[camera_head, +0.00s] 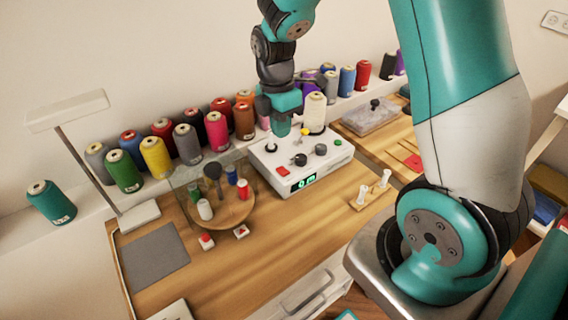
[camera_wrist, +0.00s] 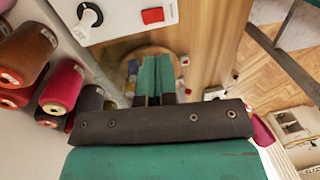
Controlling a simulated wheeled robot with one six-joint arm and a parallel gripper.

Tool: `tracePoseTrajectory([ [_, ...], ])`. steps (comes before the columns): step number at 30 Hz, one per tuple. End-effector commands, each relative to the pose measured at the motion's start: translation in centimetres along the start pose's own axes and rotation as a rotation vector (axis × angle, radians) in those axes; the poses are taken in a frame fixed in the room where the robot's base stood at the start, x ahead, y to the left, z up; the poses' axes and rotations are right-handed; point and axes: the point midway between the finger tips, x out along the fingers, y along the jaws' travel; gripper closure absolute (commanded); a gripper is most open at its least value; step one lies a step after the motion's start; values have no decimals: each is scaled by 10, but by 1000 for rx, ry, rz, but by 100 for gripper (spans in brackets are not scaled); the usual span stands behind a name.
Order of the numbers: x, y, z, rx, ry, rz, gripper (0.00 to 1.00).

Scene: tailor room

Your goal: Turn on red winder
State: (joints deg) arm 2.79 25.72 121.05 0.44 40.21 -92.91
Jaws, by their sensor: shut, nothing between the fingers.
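A white winder box (camera_head: 318,172) stands on the wooden table, with a red button (camera_head: 282,170) on its near left corner, dark knobs (camera_head: 300,159) and a lit green display (camera_head: 302,184). In the wrist view the white box (camera_wrist: 118,20) is at the top, with its red button (camera_wrist: 152,15) and a round knob (camera_wrist: 88,15). My gripper (camera_head: 281,130) hangs over the back left of the box, apart from the red button. In the wrist view its green fingers (camera_wrist: 155,75) are together and empty, in front of a round wooden stand.
The round wooden stand (camera_head: 225,212) with small spools and a clear shield is left of the box. Two small red-topped switches (camera_head: 206,241) sit before it. Thread cones line the back shelf; a cream cone (camera_head: 315,112) is behind the box.

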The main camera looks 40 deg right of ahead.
Motion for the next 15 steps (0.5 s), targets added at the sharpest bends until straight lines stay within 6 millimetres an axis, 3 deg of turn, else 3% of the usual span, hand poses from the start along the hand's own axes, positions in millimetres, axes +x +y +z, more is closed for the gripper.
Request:
tracePoseTrajectory([
  [9,69,-2,0,1,1,-6,100],
  [15,96,-1,0,1,1,-3,100],
])
